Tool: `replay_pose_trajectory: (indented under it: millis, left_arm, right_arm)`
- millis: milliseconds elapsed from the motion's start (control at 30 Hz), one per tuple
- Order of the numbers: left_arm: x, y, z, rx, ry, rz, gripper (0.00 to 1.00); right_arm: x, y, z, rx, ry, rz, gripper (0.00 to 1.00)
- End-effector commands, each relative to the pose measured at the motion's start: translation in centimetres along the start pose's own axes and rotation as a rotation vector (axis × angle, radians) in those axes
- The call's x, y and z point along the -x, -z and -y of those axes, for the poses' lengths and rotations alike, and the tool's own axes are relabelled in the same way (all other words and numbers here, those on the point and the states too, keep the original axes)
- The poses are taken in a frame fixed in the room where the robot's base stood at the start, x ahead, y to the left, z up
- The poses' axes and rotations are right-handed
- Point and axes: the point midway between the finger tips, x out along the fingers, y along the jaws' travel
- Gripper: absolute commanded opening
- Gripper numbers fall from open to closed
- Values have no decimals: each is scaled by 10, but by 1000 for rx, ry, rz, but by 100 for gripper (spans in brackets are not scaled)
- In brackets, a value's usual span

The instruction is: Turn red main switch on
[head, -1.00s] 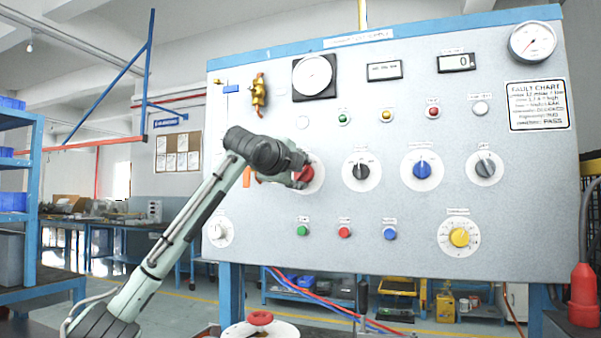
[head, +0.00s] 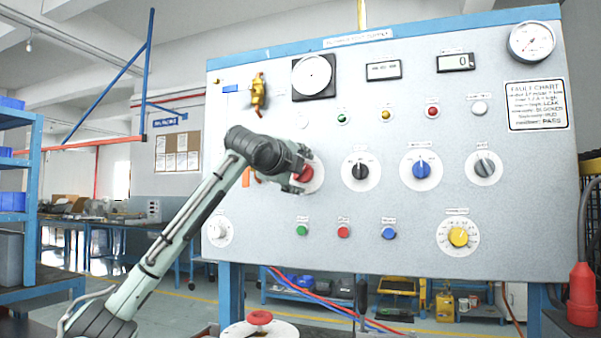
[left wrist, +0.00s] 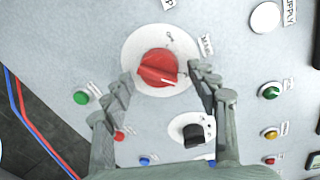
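The red main switch (head: 306,174) is a round red knob on a white disc at the left of the grey panel. In the left wrist view the red knob (left wrist: 157,68) shows a white pointer mark toward its lower right. My left gripper (head: 299,181) is at the switch, partly covering it in the head view. In the left wrist view my left gripper (left wrist: 163,84) is open, with one finger on each side of the knob and visible gaps. Whether the fingertips reach past the knob's face is unclear. My right gripper is not in view.
To the right on the panel are a black knob (head: 361,170), a blue knob (head: 421,167) and a grey knob (head: 484,167). Below are green (head: 302,230), red (head: 343,232) and blue (head: 389,233) buttons. An orange-handled valve (head: 247,177) sits close left of my gripper.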

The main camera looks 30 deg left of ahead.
Motion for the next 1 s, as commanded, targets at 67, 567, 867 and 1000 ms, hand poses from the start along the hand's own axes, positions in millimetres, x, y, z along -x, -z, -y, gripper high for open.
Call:
replay_pose_trajectory:
  millis: [67,567,867,1000]
  left_arm:
    - [0,0,0,1,0,0,60]
    - [47,-1,1,-1,4,2,60]
    - [104,0,0,0,2,1,60]
    - [117,0,0,1,1,1,60]
  right_arm:
    - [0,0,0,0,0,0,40]
    - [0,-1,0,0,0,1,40]
    - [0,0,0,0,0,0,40]
    - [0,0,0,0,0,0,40]
